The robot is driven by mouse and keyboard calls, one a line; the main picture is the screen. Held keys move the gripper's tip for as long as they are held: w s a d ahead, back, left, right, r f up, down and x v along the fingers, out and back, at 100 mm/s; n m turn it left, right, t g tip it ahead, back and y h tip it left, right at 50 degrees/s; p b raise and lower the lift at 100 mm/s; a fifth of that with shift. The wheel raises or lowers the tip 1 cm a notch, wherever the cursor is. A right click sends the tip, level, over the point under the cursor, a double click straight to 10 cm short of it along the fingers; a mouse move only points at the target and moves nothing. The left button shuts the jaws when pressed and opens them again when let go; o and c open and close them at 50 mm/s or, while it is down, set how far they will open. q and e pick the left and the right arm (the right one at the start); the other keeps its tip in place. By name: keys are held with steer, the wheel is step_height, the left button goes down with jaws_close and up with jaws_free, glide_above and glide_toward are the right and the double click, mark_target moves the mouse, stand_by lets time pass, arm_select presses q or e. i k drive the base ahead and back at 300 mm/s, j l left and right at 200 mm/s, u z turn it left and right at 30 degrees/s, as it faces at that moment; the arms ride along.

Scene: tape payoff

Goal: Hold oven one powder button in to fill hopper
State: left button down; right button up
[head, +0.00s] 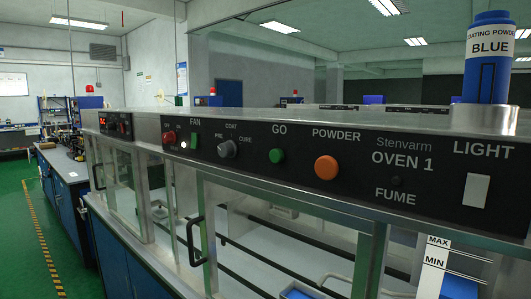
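The orange round POWDER button (326,167) is on the black front panel (348,190) labelled Stenvarm OVEN 1. Nothing touches it. How far in it sits cannot be told. A clear-fronted hopper with MAX and MIN marks (435,262) is at the lower right, cut by the bottom edge. Blue powder (460,287) shows in it below the MIN line. A blue container labelled COATING POWDER BLUE (488,70) stands upright on the oven top at the right. Neither of my grippers is in view.
The panel also has a green GO button (277,155), a PRE/CURE knob (227,149), a green FAN switch (194,141), a red button (169,137) and a white LIGHT switch (476,190). Black door handles (194,242) stick out below. Green floor (20,235) is clear at left.

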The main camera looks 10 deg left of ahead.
mark_target(326, 168)
steer(key=j+z, duration=0.15)
steer(key=j, duration=0.45)
steer(key=j+z, duration=0.2)
steer(key=j, duration=0.35)
steer(key=j+z, duration=0.15)
steer(key=j, duration=0.45)
steer(key=k+j+z, duration=0.2)
steer(key=j, duration=0.35)
steer(key=i+j, duration=0.05)
